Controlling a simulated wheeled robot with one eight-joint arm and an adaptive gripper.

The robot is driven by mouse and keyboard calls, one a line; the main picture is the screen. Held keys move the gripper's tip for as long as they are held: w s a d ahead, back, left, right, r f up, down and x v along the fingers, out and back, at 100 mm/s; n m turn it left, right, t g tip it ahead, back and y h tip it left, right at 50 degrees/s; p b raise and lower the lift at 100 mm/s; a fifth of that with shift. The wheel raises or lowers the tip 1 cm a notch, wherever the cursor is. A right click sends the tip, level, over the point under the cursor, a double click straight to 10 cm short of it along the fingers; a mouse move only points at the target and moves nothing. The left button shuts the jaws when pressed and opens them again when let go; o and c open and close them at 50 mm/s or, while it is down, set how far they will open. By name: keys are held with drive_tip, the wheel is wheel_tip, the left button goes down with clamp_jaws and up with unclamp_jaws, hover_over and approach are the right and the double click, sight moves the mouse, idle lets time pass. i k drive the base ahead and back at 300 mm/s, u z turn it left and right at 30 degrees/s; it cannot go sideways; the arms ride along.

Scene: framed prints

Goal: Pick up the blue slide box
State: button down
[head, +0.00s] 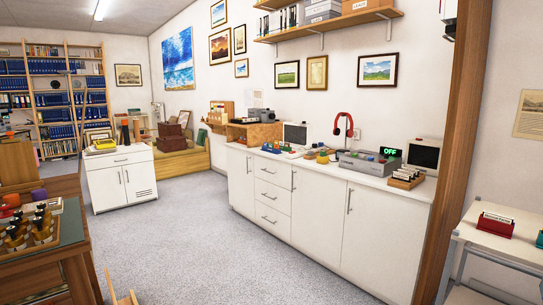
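Small blue and red items (276,147) stand on the white counter, left of the small white monitor. They are too small to tell whether one is the blue slide box. A red box with a white label card (495,224) stands on the white side table at the right. My gripper cannot be made out in the head view.
The long white counter (320,207) runs along the wall, with a red headphone stand (344,126), a grey device (369,163) and a card tray (405,179). A wooden table (58,260) is at the lower left.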

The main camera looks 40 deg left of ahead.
sight(277, 152)
drive_tip(key=u, duration=1.7)
drive_tip(key=i, duration=3.9)
drive_tip(key=z, duration=0.15)
